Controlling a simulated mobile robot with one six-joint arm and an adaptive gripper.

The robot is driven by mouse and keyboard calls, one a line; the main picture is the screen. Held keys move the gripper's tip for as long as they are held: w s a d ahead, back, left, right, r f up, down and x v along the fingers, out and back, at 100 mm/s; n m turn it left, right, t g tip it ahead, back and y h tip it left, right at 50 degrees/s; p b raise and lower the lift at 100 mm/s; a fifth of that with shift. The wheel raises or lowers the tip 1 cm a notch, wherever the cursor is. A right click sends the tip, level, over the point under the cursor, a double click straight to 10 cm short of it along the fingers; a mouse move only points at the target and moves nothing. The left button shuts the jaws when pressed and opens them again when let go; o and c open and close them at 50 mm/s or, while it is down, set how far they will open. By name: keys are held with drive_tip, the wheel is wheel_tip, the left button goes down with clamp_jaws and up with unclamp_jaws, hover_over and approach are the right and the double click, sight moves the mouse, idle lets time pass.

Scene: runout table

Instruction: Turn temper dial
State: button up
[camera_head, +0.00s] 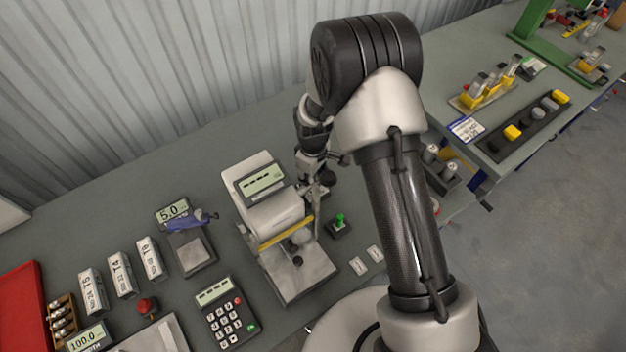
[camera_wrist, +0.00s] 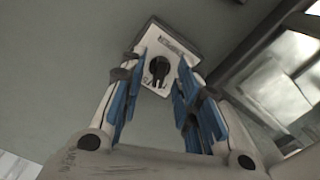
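In the wrist view, the temper dial is a black knob (camera_wrist: 159,68) on a pale plate (camera_wrist: 176,44) with printed lettering too blurred to read. My gripper (camera_wrist: 160,80) is open, with its blue-padded fingers on either side of the knob in the picture. Gaps show between the pads and the knob, so it does not look gripped. The remaining depth between fingertips and plate is hard to tell. In the head view, my gripper (camera_head: 316,192) points down beside the right side of a grey machine with a display (camera_head: 262,181). The dial cannot be made out there.
A green button (camera_head: 340,221) on a small dark base and two small pale tags (camera_head: 358,265) lie right of the machine. A keypad (camera_head: 226,313) and a scale (camera_head: 190,250) stand to its left. A corrugated wall (camera_head: 130,80) is behind the table.

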drive_tip(key=shift+f, duration=0.1)
drive_tip(key=shift+c, duration=0.4)
clamp_jaws()
